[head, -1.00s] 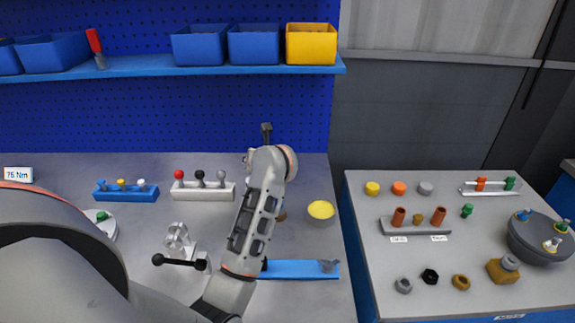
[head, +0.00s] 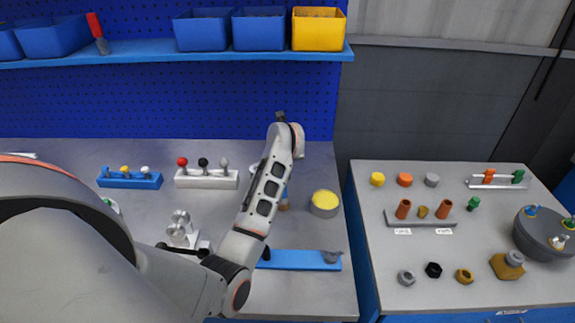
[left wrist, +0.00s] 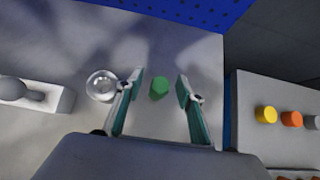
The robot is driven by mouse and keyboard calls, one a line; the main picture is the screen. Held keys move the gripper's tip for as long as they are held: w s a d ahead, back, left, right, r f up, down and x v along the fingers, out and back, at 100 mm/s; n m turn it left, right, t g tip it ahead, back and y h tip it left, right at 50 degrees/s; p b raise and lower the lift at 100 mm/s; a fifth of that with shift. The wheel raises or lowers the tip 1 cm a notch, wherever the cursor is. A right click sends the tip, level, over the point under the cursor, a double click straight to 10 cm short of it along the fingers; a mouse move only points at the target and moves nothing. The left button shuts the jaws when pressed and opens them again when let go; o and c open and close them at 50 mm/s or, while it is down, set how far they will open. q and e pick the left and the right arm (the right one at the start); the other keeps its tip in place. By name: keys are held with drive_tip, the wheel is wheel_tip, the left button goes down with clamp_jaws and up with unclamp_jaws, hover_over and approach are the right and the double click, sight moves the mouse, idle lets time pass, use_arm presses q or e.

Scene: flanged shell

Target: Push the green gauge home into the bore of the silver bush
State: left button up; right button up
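In the left wrist view a green gauge (left wrist: 159,88), a short plain cylinder, shows between the two teal-lined fingers of my left gripper (left wrist: 160,75). The fingers are spread, with a clear gap on each side of it. A shiny silver round piece (left wrist: 102,85), which looks like the silver bush, is on the grey bench just left of the left finger. My right gripper is in neither view.
A white rack (head: 206,180) with red, black and grey knobs stands left of my arm. A grey pot with a yellow top (head: 323,204) stands right of it. A blue strip (head: 300,260) lies in front. A second table (head: 460,240) holds many small parts.

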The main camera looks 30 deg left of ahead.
use_arm(q)
clamp_jaws()
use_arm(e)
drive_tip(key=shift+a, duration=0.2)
use_arm(q)
drive_tip(key=shift+r, duration=0.1)
